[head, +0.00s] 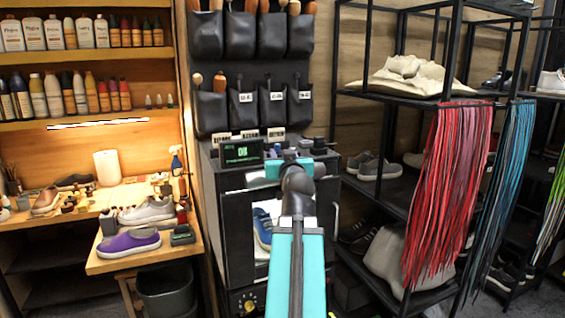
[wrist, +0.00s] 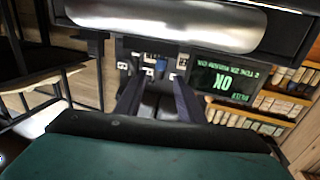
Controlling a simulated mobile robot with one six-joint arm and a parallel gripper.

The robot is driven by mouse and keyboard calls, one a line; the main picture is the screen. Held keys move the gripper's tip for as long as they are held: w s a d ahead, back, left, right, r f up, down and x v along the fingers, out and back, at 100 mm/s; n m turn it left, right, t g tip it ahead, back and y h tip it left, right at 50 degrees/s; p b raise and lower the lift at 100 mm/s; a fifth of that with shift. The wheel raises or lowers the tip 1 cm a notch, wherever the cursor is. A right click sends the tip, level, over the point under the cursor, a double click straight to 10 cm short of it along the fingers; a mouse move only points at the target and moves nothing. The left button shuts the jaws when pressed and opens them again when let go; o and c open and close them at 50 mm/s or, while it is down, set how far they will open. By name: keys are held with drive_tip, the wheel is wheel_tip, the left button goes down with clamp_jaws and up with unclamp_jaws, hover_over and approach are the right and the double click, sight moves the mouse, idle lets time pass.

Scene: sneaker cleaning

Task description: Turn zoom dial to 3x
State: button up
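A black machine (head: 224,215) stands in the middle of the head view. Its screen (head: 241,152) glows green with large letters reading ON. In the wrist view the screen (wrist: 224,82) appears upside down, its smaller text too blurred to read surely. Beside it is a panel with small controls, including a blue knob (wrist: 160,66) and pale labels. I cannot tell which control is the zoom dial. My gripper (wrist: 158,84) is open and empty, its two dark fingers apart and pointing at this panel. In the head view my arm hides the fingertips and much of the panel.
A yellow dial (head: 248,305) sits low on the machine. Black tool pouches (head: 240,105) hang behind it. A shoe rack with red laces (head: 447,190) stands close on the right. A wooden bench (head: 150,259) with a purple shoe (head: 128,242) is on the left.

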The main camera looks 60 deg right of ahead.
drive_tip(key=shift+s+a, duration=0.15)
idle(0.6)
drive_tip(key=s+d+m+t+y+p, duration=0.1)
drive_tip(key=m+y, duration=0.1)
drive_tip(key=m, duration=0.8)
drive_tip(key=d+m+t+y, duration=0.2)
drive_tip(key=m+y, duration=0.1)
drive_tip(key=m, duration=0.7)
drive_tip(key=s+d+m+t+y+p, duration=0.1)
drive_tip(key=m+t+y, duration=0.1)
drive_tip(key=m, duration=0.8)
drive_tip(key=shift+s+d+y+p, duration=0.15)
drive_tip(key=shift+s+y+p, duration=0.15)
drive_tip(key=shift+s+p, duration=0.05)
